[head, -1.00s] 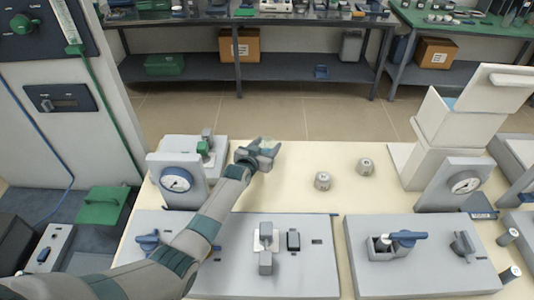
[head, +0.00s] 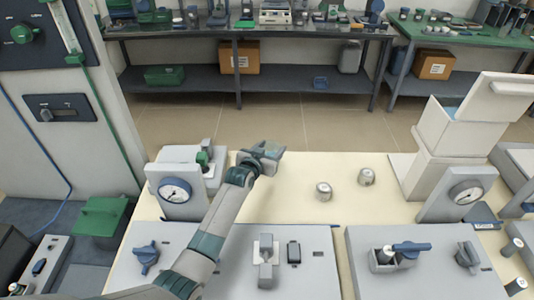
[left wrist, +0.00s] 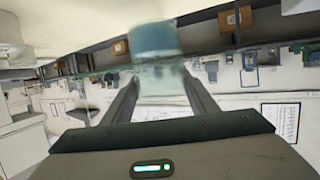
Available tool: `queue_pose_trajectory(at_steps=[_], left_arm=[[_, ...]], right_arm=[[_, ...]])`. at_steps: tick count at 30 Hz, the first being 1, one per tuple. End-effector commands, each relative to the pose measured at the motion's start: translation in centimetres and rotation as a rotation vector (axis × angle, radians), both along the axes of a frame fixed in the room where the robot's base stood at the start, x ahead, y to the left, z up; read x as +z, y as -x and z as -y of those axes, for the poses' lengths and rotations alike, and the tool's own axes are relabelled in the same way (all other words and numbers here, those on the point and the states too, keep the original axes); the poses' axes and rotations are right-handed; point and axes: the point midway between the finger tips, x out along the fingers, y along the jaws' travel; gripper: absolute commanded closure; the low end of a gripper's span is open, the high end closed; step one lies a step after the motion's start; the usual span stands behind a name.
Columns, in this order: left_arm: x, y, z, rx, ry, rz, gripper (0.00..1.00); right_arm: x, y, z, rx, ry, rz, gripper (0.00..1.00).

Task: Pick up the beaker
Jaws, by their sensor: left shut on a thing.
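The beaker (left wrist: 155,62) is clear glass with a blue band that looks like liquid, seen between the two fingers in the left wrist view. My left gripper (left wrist: 165,95) is shut on it. In the head view the left gripper (head: 264,153) is over the back of the cream table, and the beaker (head: 273,146) shows only as a faint pale shape at the fingertips. How high it is above the table is hard to tell. My right gripper is not in view.
A gauge unit (head: 175,191) is left of my arm. A white open-lidded furnace (head: 452,130) stands at the right. Grey control panels (head: 325,262) line the front.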

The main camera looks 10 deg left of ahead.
Motion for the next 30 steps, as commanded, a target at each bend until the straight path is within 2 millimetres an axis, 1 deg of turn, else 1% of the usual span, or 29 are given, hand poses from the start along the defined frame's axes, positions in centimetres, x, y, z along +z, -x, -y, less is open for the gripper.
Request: queue_pose_trajectory(at_steps=[3, 9, 15, 21, 30], left_arm=[[1.4, 1.3, 1.9, 0.0, 0.004, 0.005, 0.79], [3.6, 3.4, 4.8, 0.001, 0.003, 0.006, 0.79], [5.2, 5.0, 6.8, 0.002, 0.002, 0.004, 0.79], [5.9, 5.6, 7.7, 0.003, 0.001, 0.003, 0.79], [6.0, 5.6, 7.7, 0.003, 0.0, 0.003, 0.79]], right_arm=[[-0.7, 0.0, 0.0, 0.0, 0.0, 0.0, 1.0], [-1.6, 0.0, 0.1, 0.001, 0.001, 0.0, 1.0], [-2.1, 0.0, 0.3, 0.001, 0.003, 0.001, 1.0], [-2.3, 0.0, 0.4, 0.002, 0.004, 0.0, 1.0], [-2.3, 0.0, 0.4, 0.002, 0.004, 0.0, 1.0]])
